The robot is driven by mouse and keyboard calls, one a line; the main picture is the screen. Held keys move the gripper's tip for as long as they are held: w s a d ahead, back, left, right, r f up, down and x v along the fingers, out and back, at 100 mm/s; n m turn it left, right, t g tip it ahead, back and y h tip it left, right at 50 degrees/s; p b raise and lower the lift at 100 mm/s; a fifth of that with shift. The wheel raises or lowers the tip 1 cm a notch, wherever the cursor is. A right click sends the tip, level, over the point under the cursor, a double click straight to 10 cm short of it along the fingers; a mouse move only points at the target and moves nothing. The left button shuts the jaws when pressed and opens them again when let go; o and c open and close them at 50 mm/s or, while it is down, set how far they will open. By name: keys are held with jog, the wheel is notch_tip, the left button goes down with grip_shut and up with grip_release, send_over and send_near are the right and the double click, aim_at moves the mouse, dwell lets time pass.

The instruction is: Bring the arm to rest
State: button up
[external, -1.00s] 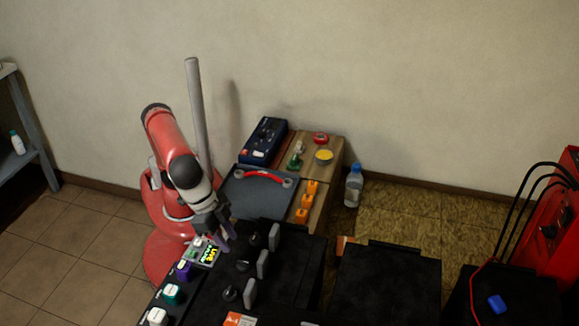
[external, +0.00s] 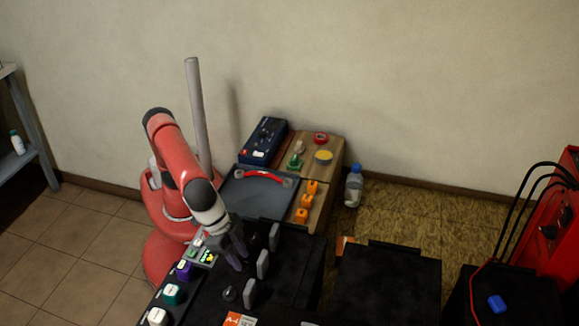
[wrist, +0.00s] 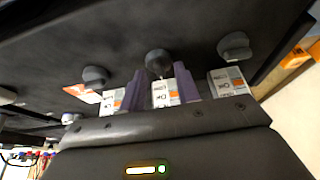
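My red arm (external: 182,165) reaches out over the black battery cabinet top. My gripper (external: 238,257) is above the row of black knobs, low near the middle one. In the wrist view the two purple fingers of my gripper (wrist: 159,72) stand apart. A round dark knob (wrist: 158,62) shows between and beyond their tips. A white-labelled block (wrist: 165,93) also shows between them, nearer the palm. I see nothing pinched between the fingers. Whether the fingers touch the knob cannot be told.
Coloured switches (external: 184,271) line the cabinet's left edge. A wooden bench (external: 325,180) holds a blue meter (external: 264,140), orange blocks (external: 307,200) and a yellow-topped tin (external: 323,157). A bottle (external: 353,185) stands on the floor.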

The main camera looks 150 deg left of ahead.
jog(key=shift+a+m, duration=0.1)
jog(key=shift+m, duration=0.6)
jog(key=shift+m+t+h, duration=0.4)
jog(key=shift+m+h, duration=0.2)
jog(key=shift+h, duration=0.1)
jog(key=s+r, duration=0.1)
jog(key=s, duration=0.3)
jog(key=s+a+r, duration=0.1)
jog(key=s, duration=0.1)
jog(key=shift+s+a+r, duration=0.1)
jog(key=shift+s+r, duration=0.2)
jog(key=shift+r, duration=0.05)
jog(key=s+d+f+m, duration=0.1)
jog(key=s+f+m, duration=0.1)
jog(key=s, duration=0.7)
jog(key=s+d+f+m+t+h, duration=0.1)
jog(key=s+f+m, duration=0.1)
jog(key=s, duration=0.8)
jog(key=s+d+f+m, duration=0.1)
jog(key=s+f+m, duration=0.1)
jog(key=s, duration=0.8)
jog(key=shift+s+d+f+t+h, duration=0.3)
jog(key=shift+f+h, duration=0.1)
jog(key=shift+f, duration=0.1)
jog(key=shift+r, duration=0.15)
